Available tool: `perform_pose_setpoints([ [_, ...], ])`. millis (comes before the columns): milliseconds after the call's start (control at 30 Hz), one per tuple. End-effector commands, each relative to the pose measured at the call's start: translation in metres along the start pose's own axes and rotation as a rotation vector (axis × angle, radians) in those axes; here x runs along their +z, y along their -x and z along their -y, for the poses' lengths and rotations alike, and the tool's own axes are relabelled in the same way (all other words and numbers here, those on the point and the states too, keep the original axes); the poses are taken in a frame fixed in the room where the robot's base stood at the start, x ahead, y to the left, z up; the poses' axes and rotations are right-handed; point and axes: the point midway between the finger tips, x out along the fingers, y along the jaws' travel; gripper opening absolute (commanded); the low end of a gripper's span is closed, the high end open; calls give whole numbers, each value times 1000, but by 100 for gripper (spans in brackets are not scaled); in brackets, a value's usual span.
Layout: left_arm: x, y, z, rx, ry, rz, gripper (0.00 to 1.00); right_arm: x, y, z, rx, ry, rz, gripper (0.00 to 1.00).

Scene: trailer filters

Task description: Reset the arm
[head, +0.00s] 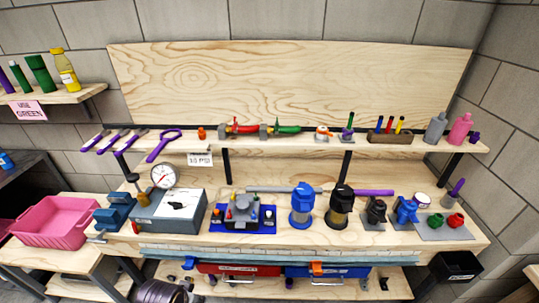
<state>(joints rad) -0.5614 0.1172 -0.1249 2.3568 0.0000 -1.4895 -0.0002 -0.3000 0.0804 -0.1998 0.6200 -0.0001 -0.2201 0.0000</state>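Neither my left gripper nor my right gripper shows in the head view, and no part of either arm can be made out for sure. I see no object held. The wooden workbench (330,238) stands ahead with tools and parts on its top. A blue filter unit (302,206) and a black filter unit (340,206) stand upright near its middle. A grey fixture (241,210) sits on a blue mat to their left.
A pink bin (52,222) stands at left. A grey box with a gauge (163,176) and a blue vise (116,212) occupy the bench's left part. A shelf (370,140) above carries tools and bottles. Red (238,268) and blue (328,271) toolboxes sit below. A black bin (455,266) is at right.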

Motion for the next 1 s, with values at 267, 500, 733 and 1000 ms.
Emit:
perform_pose_setpoints([
  [267,10,-55,-2,3,-2,22,28,0,0,0,0,0,0,40],
  [500,29,-115,-5,7,-5,42,28,0,0,0,0,0,0,40],
  [733,52,-169,-8,10,-9,60,28,0,0,0,0,0,0,40],
  [1000,89,-226,-11,13,-13,83,28,0,0,0,0,0,0,40],
])
